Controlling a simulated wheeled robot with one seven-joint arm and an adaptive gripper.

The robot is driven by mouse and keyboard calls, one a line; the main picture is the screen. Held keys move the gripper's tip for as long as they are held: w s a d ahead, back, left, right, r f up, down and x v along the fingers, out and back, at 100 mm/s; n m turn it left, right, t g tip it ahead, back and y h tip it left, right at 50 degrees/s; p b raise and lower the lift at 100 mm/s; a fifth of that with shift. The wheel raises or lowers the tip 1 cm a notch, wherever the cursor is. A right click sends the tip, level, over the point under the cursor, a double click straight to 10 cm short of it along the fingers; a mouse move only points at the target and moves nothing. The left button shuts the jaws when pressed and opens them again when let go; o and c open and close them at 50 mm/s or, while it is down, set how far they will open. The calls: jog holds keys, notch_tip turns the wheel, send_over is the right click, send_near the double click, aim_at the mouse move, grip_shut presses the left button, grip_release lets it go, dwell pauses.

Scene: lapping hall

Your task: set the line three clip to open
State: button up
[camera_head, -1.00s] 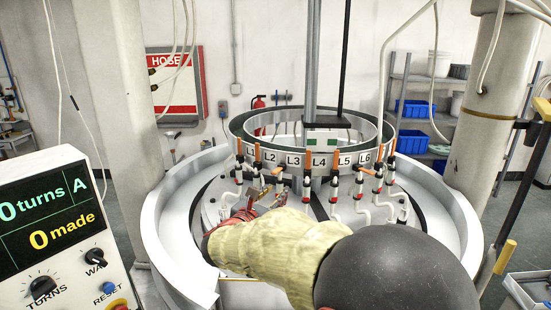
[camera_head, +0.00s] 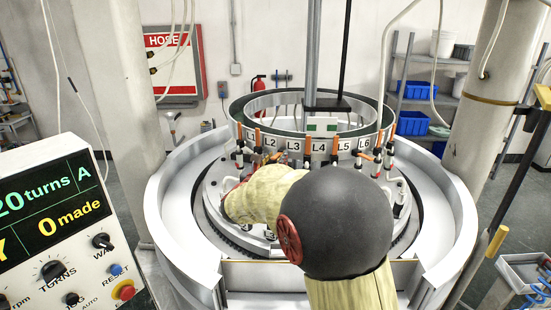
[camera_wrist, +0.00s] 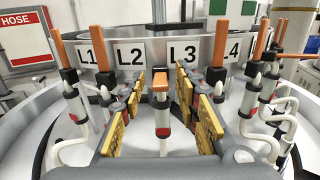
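The curved rim carries labels L1 to L6, with the L3 label (camera_head: 293,145) also in the wrist view (camera_wrist: 183,53). Red-and-white clips with orange levers stand in front of it. In the wrist view one clip (camera_wrist: 162,115) stands below the gap between L2 and L3, its short orange lever lying across its top; it appears to be the line three clip. Neighbouring levers (camera_wrist: 103,42) (camera_wrist: 220,42) stand upright. My gripper (camera_wrist: 163,125) is open, its yellow-padded fingers apart on either side of this clip; contact is not visible. My arm hides the gripper in the head view.
Neighbouring clips and white hoses (camera_wrist: 72,150) stand close on both sides of the fingers. A grey post (camera_head: 313,55) rises from the middle of the ring. A control panel (camera_head: 60,235) stands at left, a white tray (camera_head: 525,272) at lower right.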

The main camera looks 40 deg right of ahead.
jog(key=c, duration=0.8)
grip_shut()
